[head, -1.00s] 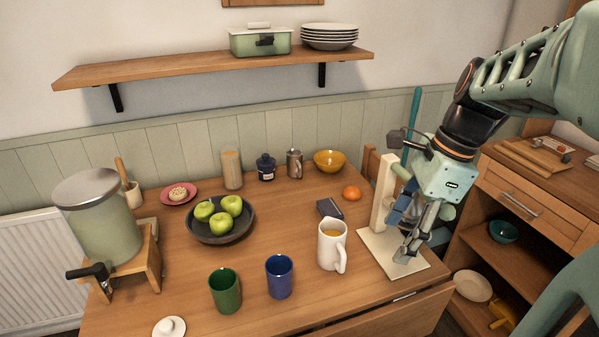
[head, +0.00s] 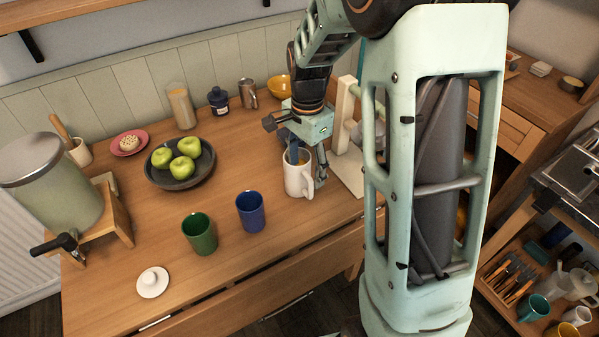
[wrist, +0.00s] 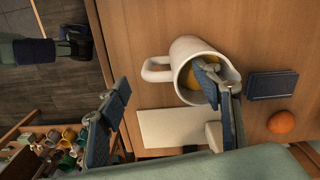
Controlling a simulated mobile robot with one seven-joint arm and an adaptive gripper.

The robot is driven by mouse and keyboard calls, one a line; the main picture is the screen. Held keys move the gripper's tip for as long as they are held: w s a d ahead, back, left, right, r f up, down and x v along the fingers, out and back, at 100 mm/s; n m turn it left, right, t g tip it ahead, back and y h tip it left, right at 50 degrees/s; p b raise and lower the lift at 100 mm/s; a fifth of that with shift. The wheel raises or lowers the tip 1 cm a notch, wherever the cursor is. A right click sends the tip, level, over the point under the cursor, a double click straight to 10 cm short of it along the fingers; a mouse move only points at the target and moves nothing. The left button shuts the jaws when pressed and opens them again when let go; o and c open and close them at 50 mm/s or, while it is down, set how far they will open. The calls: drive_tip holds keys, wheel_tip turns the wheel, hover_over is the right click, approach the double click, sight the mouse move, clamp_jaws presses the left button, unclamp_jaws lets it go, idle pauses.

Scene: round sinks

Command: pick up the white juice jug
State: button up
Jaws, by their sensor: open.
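The white juice jug (head: 296,182) stands upright on the wooden table near its front edge, with orange juice inside and its handle to the right. In the wrist view the jug (wrist: 181,47) is seen from above, handle to the left. My gripper (head: 309,164) is open above its handle side. In the wrist view, the open gripper (wrist: 163,83) has one finger over or inside the jug's mouth and the other out beyond the handle. The handle lies between them. I cannot tell whether a finger touches the jug.
A blue cup (head: 250,213) and a green cup (head: 200,236) stand left of the jug. A bowl of green apples (head: 160,178) is further back. A pale board (wrist: 170,128), a dark block (wrist: 272,85) and an orange (wrist: 281,122) lie close by.

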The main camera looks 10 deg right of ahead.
sight(306, 193)
wheel_tip(306, 193, down, 9)
drive_tip(key=shift+b, duration=0.4)
drive_tip(key=shift+c, duration=0.4)
clamp_jaws()
